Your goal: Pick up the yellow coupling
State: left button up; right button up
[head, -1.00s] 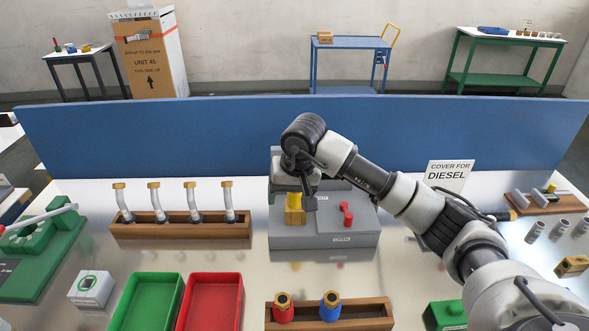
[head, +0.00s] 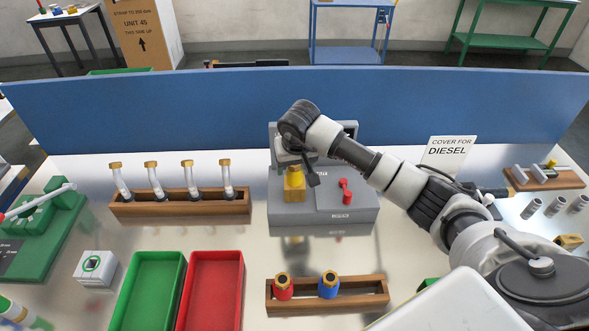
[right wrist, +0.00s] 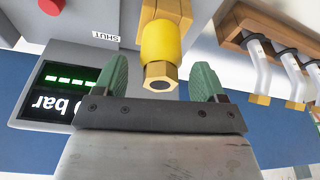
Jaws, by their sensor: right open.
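The yellow coupling (head: 293,182) is on the front of a grey dispenser block (head: 300,217). In the right wrist view the yellow coupling (right wrist: 161,42) has a brass hex end facing my gripper. My right gripper (head: 292,164) is over the coupling in the head view and partly hides it. In the right wrist view my right gripper (right wrist: 158,82) is open, its two green fingers on either side of the brass end, with gaps on both sides. My left gripper is not in view.
A red lever (head: 346,190) sits right of the coupling. A wooden rack of nozzles (head: 180,207) stands to the left. Green (head: 133,317) and red (head: 212,317) trays lie in front, beside a wooden holder (head: 355,293) with red and blue couplings. A blue panel (head: 180,115) closes the back.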

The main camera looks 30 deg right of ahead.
jog(key=shift+x, duration=0.9)
jog(key=shift+w+f, duration=0.1)
jog(key=c, duration=0.3)
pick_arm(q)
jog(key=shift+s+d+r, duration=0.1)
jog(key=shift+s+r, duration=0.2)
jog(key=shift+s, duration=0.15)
pick_arm(e)
jog(key=c, duration=0.9)
jog(key=shift+o, duration=0.2)
